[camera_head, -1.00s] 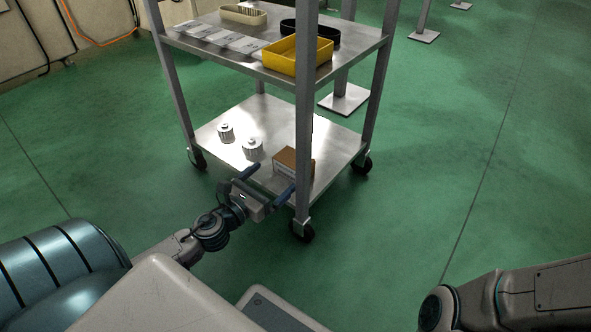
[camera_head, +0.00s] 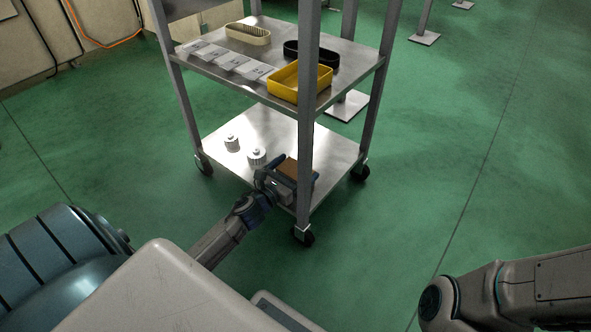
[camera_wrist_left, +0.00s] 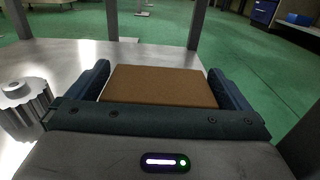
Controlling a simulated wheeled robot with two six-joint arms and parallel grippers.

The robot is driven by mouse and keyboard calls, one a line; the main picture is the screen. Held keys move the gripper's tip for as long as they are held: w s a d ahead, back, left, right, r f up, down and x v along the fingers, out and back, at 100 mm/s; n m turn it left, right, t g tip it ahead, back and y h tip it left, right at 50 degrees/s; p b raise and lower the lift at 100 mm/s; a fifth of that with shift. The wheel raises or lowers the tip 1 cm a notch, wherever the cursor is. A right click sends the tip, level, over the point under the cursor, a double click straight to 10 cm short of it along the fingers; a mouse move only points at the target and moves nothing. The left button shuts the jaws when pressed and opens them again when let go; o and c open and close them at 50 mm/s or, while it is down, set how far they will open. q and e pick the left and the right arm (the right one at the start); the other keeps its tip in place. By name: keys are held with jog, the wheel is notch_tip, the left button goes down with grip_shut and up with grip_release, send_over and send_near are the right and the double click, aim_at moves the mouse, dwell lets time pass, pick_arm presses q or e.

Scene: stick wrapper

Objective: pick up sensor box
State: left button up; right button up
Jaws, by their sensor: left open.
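The sensor box, a brown cardboard box (camera_head: 290,168), stands on the lower shelf of the metal cart, behind the cart's front post. In the left wrist view the box (camera_wrist_left: 160,86) sits between the two blue fingers, with a finger on each side. My left gripper (camera_head: 287,166) is open around the box; it also shows in the left wrist view (camera_wrist_left: 160,88). I cannot tell if the fingers touch its sides. The box's lower part is hidden. My right arm shows at the lower right, but its gripper is out of view.
Two white ridged cylinders (camera_head: 256,157) (camera_head: 232,143) stand left of the box on the lower shelf (camera_head: 270,125). The front post (camera_head: 306,130) rises close to my left gripper. The upper shelf holds a yellow tray (camera_head: 300,83), a black tray (camera_head: 322,52), a beige tray (camera_head: 248,34) and pale packets (camera_head: 225,60).

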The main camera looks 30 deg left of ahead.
pick_arm(q)
jog(key=shift+w, duration=0.15)
jog(key=c, duration=0.7)
jog(key=shift+c, duration=0.2)
jog(key=shift+r, duration=0.1)
